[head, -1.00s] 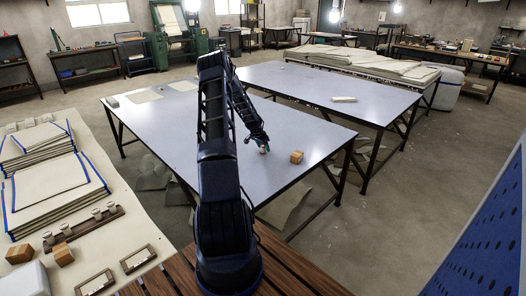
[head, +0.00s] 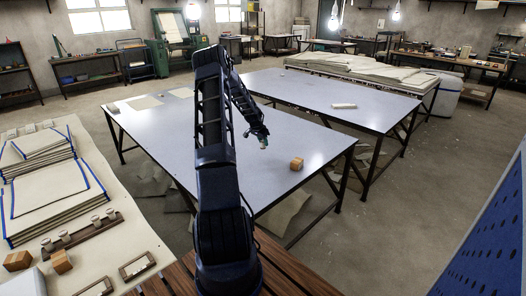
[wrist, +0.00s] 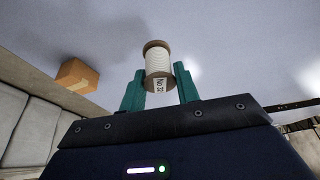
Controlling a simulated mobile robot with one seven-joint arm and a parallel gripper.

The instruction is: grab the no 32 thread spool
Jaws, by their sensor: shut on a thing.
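The thread spool (wrist: 158,62) has white thread, brown ends and a label that appears to read "No 32". In the wrist view it stands between the two green fingers of my gripper (wrist: 160,84), which is shut on it. In the head view my gripper (head: 264,143) is over the near grey-topped table (head: 190,130), apparently raised above it. The spool is too small to make out clearly there.
A wooden block (head: 297,163) lies on the near table, right of my gripper; it also shows in the wrist view (wrist: 77,74). A white item (head: 343,106) lies on the second table (head: 310,88). Most of the near table is bare.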

